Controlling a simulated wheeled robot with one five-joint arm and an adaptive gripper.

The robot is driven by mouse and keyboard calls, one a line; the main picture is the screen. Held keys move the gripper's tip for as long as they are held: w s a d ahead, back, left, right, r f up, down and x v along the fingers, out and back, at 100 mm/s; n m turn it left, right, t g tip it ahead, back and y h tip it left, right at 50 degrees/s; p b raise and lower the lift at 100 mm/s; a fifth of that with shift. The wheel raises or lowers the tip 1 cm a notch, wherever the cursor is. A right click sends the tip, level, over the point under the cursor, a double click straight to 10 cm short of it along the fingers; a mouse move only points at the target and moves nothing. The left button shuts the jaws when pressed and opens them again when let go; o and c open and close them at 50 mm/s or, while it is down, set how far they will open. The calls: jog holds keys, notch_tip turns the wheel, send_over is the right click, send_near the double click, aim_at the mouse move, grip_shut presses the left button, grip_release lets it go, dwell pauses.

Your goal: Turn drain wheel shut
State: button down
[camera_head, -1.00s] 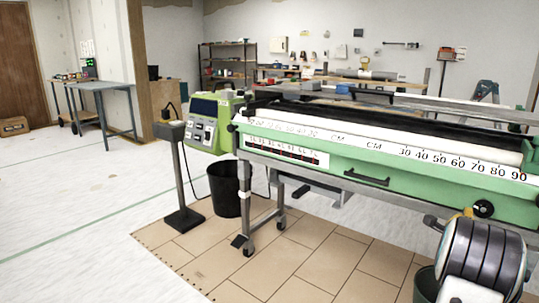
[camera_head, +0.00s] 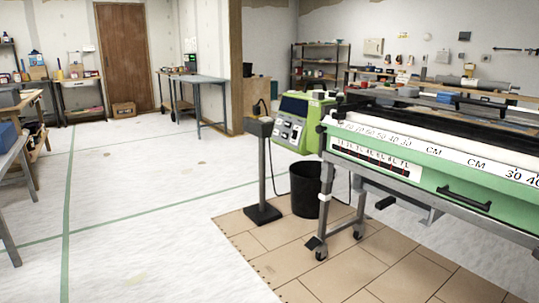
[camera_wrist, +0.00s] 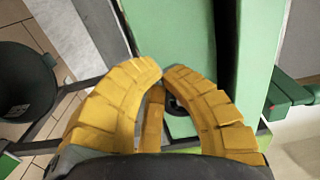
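My gripper (camera_wrist: 163,73) shows in the wrist view with its yellow segmented fingers curved inward. Their tips meet or nearly meet, with no clear object between them. A small dark round part (camera_wrist: 175,105) shows behind the fingers, partly hidden; I cannot tell whether it is the drain wheel. The drain wheel cannot be made out for certain in either view. The green wallpaper paster (camera_head: 430,180) stands at the right of the head view, its right part cut off by the frame. My gripper is out of the head view.
A dark bucket (camera_wrist: 22,85) is at the left of the wrist view. In the head view, a black bin (camera_head: 306,190) and a pedestal (camera_head: 262,170) stand beside the machine's left end. The left floor (camera_head: 150,230) is clear up to the tables.

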jog(key=shift+w+r, duration=0.1)
jog(key=shift+r, duration=0.5)
notch_tip(320, 180, up, 2)
jog(key=shift+r, duration=0.1)
jog(key=shift+s+d+r, duration=0.15)
jog(key=shift+s+r, duration=0.05)
dwell(0.4)
jog(key=shift+w, duration=0.25)
jog(key=shift+a+r, duration=0.1)
jog(key=shift+a, duration=0.15)
jog(key=shift+f+v, duration=0.15)
jog(key=shift+v, duration=1.3)
jog(key=shift+f+v, duration=0.15)
jog(key=shift+v, duration=1.3)
jog(key=shift+w, duration=0.1)
